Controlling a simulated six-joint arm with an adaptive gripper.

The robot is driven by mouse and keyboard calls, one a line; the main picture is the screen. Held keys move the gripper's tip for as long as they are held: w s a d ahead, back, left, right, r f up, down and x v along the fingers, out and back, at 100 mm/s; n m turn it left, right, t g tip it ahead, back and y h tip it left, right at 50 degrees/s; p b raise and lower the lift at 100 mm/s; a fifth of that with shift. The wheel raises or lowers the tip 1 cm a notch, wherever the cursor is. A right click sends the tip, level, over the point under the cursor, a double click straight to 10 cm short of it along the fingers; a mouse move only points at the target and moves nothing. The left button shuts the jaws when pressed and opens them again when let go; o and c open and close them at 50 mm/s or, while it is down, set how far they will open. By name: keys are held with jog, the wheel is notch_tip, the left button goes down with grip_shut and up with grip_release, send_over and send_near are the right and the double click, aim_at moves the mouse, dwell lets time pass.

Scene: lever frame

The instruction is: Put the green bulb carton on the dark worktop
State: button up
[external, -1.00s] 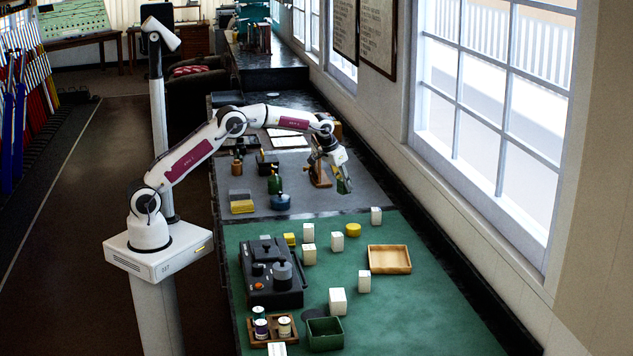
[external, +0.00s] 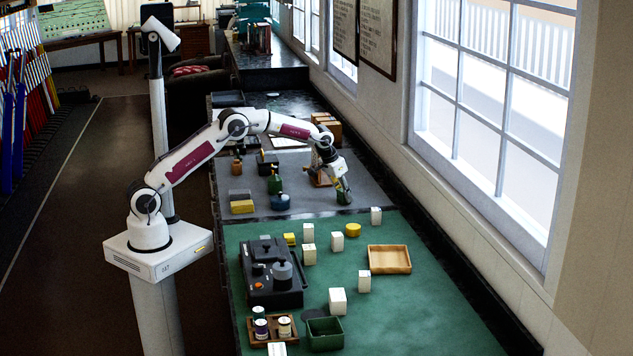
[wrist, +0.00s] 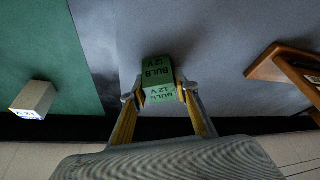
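The green bulb carton (wrist: 157,72), marked BULB 12 V with a pale label band, is between the two fingers of my gripper (wrist: 159,92) in the wrist view. The fingers press on both its sides. In the external view the carton (external: 344,198) is below my gripper (external: 342,187), low over the dark grey worktop (external: 310,202), close to the edge of the green surface. I cannot tell whether its base touches the worktop.
A white carton (external: 376,216) stands on the green surface (external: 420,300) nearby. A wooden stand (wrist: 285,68) is to the right in the wrist view. A blue pot (external: 280,202) and a yellow block (external: 242,207) lie left on the grey area. A wooden tray (external: 390,260) is nearer the camera.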

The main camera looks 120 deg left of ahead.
jog(key=shift+o, duration=1)
jog(key=shift+r, duration=0.15)
jog(key=shift+r, duration=0.15)
jog(key=v, duration=1.1)
jog(key=shift+s+d+r, duration=0.15)
jog(key=shift+d+r, duration=0.1)
jog(key=shift+r, duration=0.05)
